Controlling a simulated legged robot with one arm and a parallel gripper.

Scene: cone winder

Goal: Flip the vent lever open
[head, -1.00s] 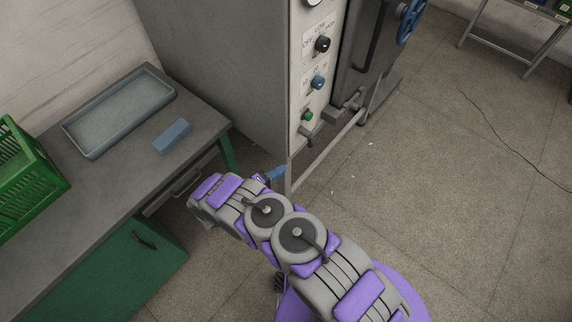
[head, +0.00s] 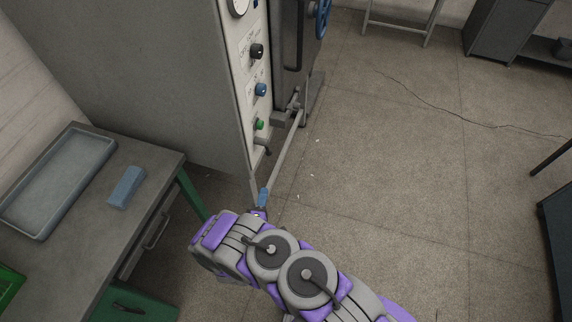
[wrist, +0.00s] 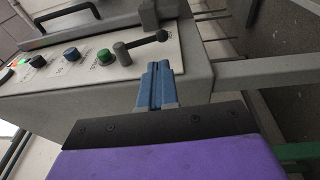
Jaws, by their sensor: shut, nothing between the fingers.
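In the head view the lever (head: 263,148) is just below the green button. My gripper (wrist: 157,72) has blue fingers, shut with nothing between them. In the wrist view the fingertips appear just below the lever, apart from it. In the head view my gripper (head: 263,192) is in front of the cabinet's lower corner.
The panel also has a green button (head: 259,125), a blue knob (head: 261,90) and a black knob (head: 257,51). A grey frame bar (head: 287,151) runs beside it. A bench (head: 80,235) with a grey tray (head: 42,232) and blue block (head: 126,187) stands left.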

